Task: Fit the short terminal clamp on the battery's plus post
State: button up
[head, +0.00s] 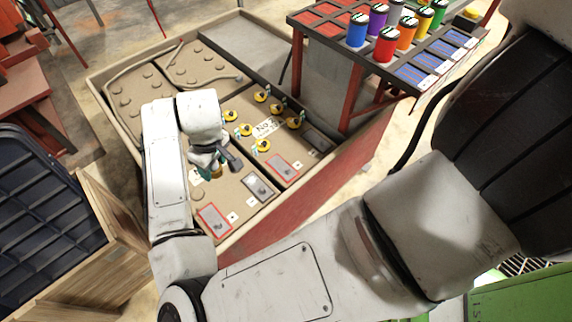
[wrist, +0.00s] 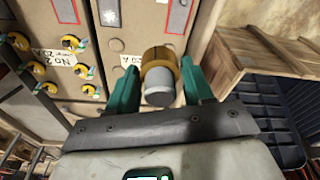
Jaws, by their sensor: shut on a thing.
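My gripper (wrist: 160,88) has green fingers, shut on a short brass clamp (wrist: 158,55) with a grey round stub (wrist: 160,88) on the side toward me. In the head view my gripper (head: 213,168) hangs over the front left part of the tan panel, with a bit of brass showing under it. The wrist view shows a small white plus-marked label (wrist: 127,60) left of the clamp. The clamp and fingers hide what lies directly behind them, so I cannot tell whether a post is there or touches the clamp.
The tan panel (head: 188,115) has several yellow knobs (head: 261,96) and red- and grey-framed plates (head: 257,188). A rack (head: 335,48) with coloured jars stands behind it at the right. A wooden crate (head: 105,262) with a dark blue ribbed bin (head: 50,215) stands at the left.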

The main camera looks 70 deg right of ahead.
jog(key=s+d+f+m+b, duration=0.2)
jog(key=s+d+f+b, duration=0.4)
jog(key=d+f+b, duration=0.55)
jog(key=m+b, duration=0.2)
jog(key=b, duration=0.5)
send_over(287, 169)
jog(key=shift+h, duration=0.3)
jog(key=f, duration=0.6)
jog(key=shift+w+a+f, duration=0.1)
jog(key=shift+w, duration=0.1)
jog(key=shift+s+d, duration=0.2)
jog(key=shift+s, duration=0.05)
jog(key=shift+s+p, duration=0.1)
jog(key=shift+p, duration=0.4)
jog(key=shift+f+b, duration=1.1)
jog(key=shift+f, duration=1.4)
jog(key=shift+a+f, duration=0.1)
jog(key=shift+f, duration=1.2)
jog(key=o, duration=1.3)
